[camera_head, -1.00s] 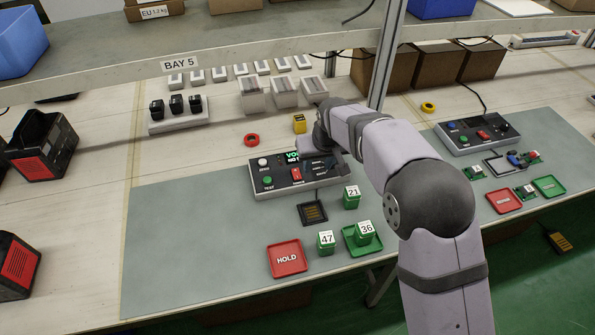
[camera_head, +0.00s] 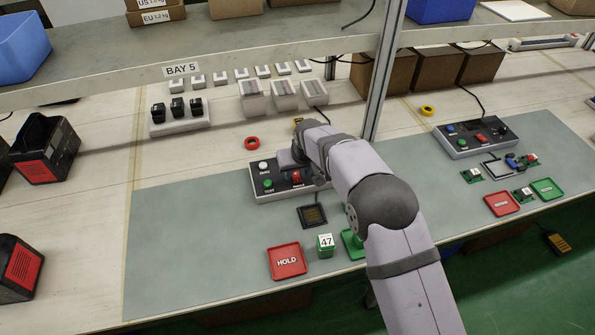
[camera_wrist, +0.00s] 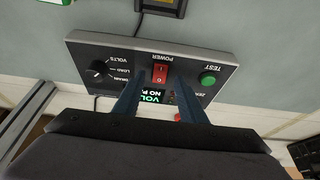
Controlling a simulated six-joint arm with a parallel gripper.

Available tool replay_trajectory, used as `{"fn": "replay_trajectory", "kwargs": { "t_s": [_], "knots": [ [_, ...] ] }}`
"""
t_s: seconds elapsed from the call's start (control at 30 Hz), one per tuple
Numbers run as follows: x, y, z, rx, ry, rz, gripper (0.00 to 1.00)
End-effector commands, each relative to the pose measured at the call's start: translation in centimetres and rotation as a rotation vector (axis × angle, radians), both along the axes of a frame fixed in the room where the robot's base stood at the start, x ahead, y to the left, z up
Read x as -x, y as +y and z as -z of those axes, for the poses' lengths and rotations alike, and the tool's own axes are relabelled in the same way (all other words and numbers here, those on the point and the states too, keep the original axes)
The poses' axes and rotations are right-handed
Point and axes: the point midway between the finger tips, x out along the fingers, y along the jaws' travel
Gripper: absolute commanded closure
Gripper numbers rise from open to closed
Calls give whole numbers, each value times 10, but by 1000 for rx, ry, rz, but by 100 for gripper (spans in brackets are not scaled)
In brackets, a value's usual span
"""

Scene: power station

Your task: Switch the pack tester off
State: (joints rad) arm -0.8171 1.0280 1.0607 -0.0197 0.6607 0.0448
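The pack tester (camera_head: 282,190) is a dark grey box on the grey mat; its right part is hidden by my arm in the head view. It fills the upper middle of the wrist view (camera_wrist: 112,55), upside down. Its red POWER rocker switch (camera_wrist: 160,73) has a green TEST button (camera_wrist: 208,77) to the right and a black knob (camera_wrist: 98,71) to the left. The tester's screen (camera_wrist: 152,98) is lit, with text partly covered. My gripper (camera_wrist: 159,80) is open and empty, its two blue fingers apart over the panel, either side of the switch's line. Contact cannot be told.
A black pad (camera_head: 312,216), a red HOLD tray (camera_head: 286,262), a green block marked 47 (camera_head: 326,252) and a partly hidden green tray (camera_head: 350,244) lie in front. Red tape (camera_head: 252,143) lies behind. A shelf post (camera_head: 383,70) stands behind my arm. The left mat is clear.

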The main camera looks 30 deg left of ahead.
Motion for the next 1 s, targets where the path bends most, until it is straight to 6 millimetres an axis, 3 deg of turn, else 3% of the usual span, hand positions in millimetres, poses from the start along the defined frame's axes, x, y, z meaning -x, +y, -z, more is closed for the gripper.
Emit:
{"fn": "replay_trajectory", "kwargs": {
  "t_s": [0.2,0.57,0.73,1.0],
  "knots": [
    [-4,4,13,0,0,0,62],
    [-5,5,16,0,0,0,62],
    [-5,5,16,0,0,0,100],
    [-6,6,16,8,8,0,100]
  ]
}}
